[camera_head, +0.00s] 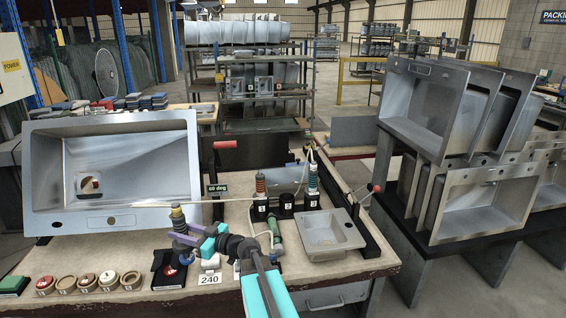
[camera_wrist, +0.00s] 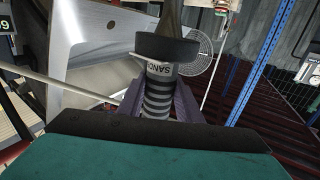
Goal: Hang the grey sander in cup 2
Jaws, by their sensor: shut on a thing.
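The grey sander (camera_head: 178,219) stands roughly upright in my gripper (camera_head: 187,240), above the bench and in front of the large sink. In the wrist view its striped grey body (camera_wrist: 158,92) sits between my purple fingers (camera_wrist: 158,105), with a dark round end (camera_wrist: 166,48) beyond. My gripper is shut on it. Three black cups stand in a row to the right: the left cup (camera_head: 260,208) holds a red-ringed tool (camera_head: 260,185), the middle cup (camera_head: 286,206) looks empty, and the right cup (camera_head: 312,200) holds another ringed tool (camera_head: 313,178). Their numbers are too small to read surely.
A large steel sink (camera_head: 115,170) leans at the left. A small grey basin (camera_head: 329,235) lies at the right, beside a green tool (camera_head: 274,231) with a hose. A thin pale rod or hose crosses behind the sander. Several round discs (camera_head: 87,283) line the front left edge.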

